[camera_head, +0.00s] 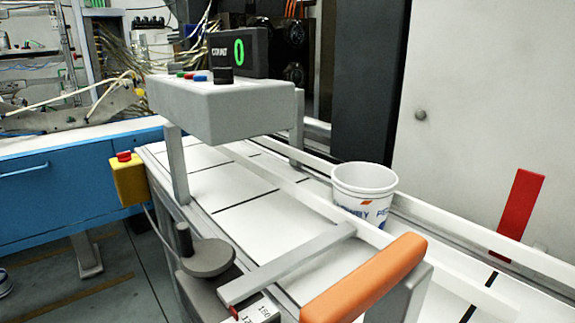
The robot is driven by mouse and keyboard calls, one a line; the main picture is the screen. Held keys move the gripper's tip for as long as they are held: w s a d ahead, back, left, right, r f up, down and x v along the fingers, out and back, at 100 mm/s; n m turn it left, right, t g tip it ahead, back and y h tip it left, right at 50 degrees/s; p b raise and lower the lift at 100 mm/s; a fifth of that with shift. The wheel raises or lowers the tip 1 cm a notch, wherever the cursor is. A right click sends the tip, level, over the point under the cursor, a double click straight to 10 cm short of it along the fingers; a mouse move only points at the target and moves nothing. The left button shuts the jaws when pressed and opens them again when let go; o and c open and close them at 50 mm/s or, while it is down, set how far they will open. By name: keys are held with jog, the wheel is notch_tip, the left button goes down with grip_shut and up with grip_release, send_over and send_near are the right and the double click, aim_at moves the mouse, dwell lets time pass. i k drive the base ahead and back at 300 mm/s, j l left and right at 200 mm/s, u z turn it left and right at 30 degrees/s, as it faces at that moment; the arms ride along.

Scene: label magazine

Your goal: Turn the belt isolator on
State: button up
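A grey control box (222,105) stands on legs over a white conveyor belt (255,215). A black knob (223,75) sits on its top beside small red, green and blue buttons (193,75). A yellow box with a red button (126,177) is fixed at the belt's left side. A grey disc with a dark upright post (207,255) sits lower down at the near left side. No part is clearly labelled as the belt isolator, and I cannot tell its setting. My gripper does not show in this view.
An orange bar (366,278) and a grey bar (287,264) cross the near end. A blue cabinet (62,185) stands left; open floor lies before it.

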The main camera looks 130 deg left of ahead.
aim_at(123, 157)
jog(key=u, duration=5.1)
jog(key=i, duration=0.15)
